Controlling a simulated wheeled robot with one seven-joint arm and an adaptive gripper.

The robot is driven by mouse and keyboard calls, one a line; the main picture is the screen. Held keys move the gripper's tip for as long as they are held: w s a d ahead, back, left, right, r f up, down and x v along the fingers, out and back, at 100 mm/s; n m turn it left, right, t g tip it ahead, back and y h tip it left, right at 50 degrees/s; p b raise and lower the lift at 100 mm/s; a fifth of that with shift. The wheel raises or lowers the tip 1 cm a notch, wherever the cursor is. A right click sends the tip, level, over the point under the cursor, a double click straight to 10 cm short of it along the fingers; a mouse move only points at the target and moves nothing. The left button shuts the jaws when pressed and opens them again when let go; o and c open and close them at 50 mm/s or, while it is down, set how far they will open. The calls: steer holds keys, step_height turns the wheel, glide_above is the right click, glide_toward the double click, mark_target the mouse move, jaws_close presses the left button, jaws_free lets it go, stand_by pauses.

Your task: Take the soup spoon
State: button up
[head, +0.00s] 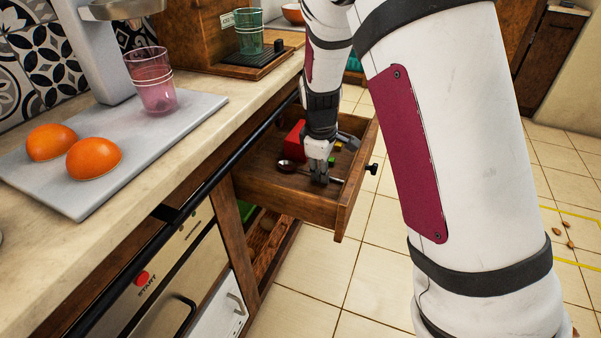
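A dark metal soup spoon (286,166) lies in the open wooden drawer (300,207). Its bowl is at the left and its handle runs right, under my gripper. My gripper (319,180) points down into the drawer, with its fingertips at the spoon's handle. The fingers look close together, but they are too small to tell whether they are shut on the handle. Part of the handle is hidden behind the fingers.
A red object (295,141) and other small items lie in the drawer behind the spoon. The drawer walls surround my gripper closely. The counter (150,180) above holds a board with orange halves and a pink glass (151,82).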

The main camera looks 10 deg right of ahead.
steer(key=shift+r, duration=0.1)
jaws_close()
